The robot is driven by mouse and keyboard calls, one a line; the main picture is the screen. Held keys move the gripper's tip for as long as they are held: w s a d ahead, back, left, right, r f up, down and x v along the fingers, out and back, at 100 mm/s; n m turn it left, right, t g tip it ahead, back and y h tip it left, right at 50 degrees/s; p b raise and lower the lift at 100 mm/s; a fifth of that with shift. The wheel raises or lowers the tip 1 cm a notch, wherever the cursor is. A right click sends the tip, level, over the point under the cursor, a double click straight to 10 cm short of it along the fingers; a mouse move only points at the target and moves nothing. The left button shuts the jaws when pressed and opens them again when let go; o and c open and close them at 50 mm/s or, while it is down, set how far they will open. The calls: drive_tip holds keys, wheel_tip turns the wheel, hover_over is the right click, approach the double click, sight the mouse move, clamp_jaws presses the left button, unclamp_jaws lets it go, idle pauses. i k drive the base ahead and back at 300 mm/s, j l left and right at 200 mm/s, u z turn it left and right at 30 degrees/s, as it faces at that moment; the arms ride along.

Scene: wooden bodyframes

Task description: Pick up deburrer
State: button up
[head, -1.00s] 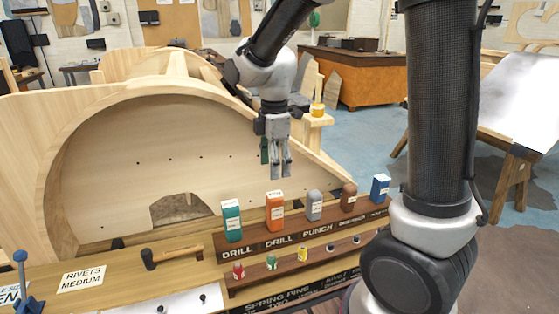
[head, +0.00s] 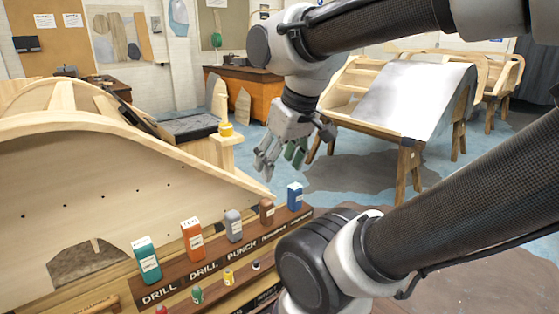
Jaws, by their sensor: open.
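A row of upright block-shaped tools stands on a dark wooden rack (head: 170,290): a teal block (head: 146,260), an orange block (head: 192,240), a grey block (head: 233,226), a brown block (head: 266,212) and a blue block (head: 295,196). Labels under the first three read DRILL, DRILL and PUNCH. The label by the brown block is too small to read surely, so I cannot tell for certain which block is the deburrer. My gripper (head: 263,171) is open and empty, fingers pointing down, above and behind the brown and grey blocks, apart from them.
Smaller coloured items, such as a yellow one (head: 228,278) and a green one (head: 197,295), stand on the lower step. A large curved wooden frame (head: 90,150) rises behind the rack on the left. A trestle with a white sheet (head: 400,95) stands at the back right.

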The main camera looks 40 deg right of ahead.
sight(267, 208)
drive_tip(key=u, duration=1.35)
drive_tip(key=z, duration=2)
drive_tip(key=i+l+u, duration=0.1)
drive_tip(key=l+u, duration=0.25)
drive_tip(key=l, duration=0.25)
drive_tip(key=l+u, duration=0.3)
drive_tip(key=l, duration=0.3)
